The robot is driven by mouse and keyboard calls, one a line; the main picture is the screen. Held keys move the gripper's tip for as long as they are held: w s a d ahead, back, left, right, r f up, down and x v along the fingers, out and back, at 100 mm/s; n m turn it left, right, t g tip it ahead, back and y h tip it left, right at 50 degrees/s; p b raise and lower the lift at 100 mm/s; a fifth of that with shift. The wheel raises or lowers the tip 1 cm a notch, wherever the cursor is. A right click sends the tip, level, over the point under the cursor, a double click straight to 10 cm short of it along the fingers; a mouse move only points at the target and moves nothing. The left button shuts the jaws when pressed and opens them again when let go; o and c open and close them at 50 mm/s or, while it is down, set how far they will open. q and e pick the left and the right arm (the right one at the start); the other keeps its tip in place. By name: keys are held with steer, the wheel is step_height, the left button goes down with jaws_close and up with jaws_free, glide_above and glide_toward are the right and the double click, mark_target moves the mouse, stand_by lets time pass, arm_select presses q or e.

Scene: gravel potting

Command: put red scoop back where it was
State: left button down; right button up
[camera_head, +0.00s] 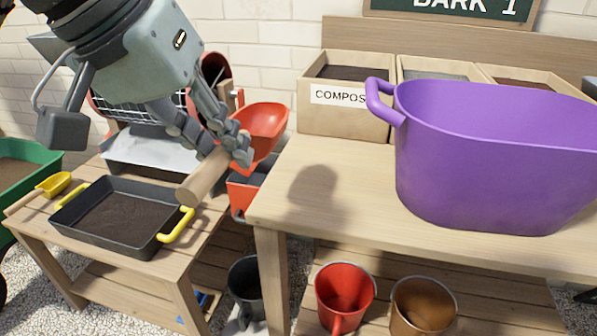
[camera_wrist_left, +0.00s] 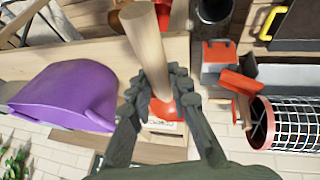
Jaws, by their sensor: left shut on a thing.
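The red scoop has a red bowl (camera_head: 265,120) and a pale wooden handle (camera_head: 203,180). My left gripper (camera_head: 238,150) is shut on the handle near the bowl, holding the scoop in the air over the gap between the two tables. In the left wrist view the handle (camera_wrist_left: 147,40) points up between the fingers (camera_wrist_left: 160,88), and only part of the red bowl (camera_wrist_left: 163,110) shows past them. The fingers hide part of the handle. My right gripper is not in view.
A purple tub (camera_head: 490,150) stands on the right table (camera_head: 330,225), with wooden bins (camera_head: 345,118) behind. On the lower left table are a black tray (camera_head: 118,218) and yellow scoop (camera_head: 53,184). A red container (camera_head: 240,197) sits below the gripper. The right table's left end is clear.

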arm_select(q)
steer(key=shift+d, duration=0.35)
steer(key=w+d+f, duration=0.1)
steer(key=w+f, duration=0.1)
steer(key=w, duration=0.1)
steer(key=w+d+f, duration=0.2)
steer(key=w, duration=0.1)
steer(key=w+d+f+p, duration=0.1)
steer(key=w+d+f, duration=0.1)
steer(key=w, duration=0.1)
steer(key=shift+w+d+f, duration=0.15)
steer(key=shift+d, duration=0.1)
steer(key=shift+w+f, duration=0.15)
steer(key=shift+f, duration=0.1)
step_height(320, 180, down, 3)
steer(key=shift+f, duration=0.35)
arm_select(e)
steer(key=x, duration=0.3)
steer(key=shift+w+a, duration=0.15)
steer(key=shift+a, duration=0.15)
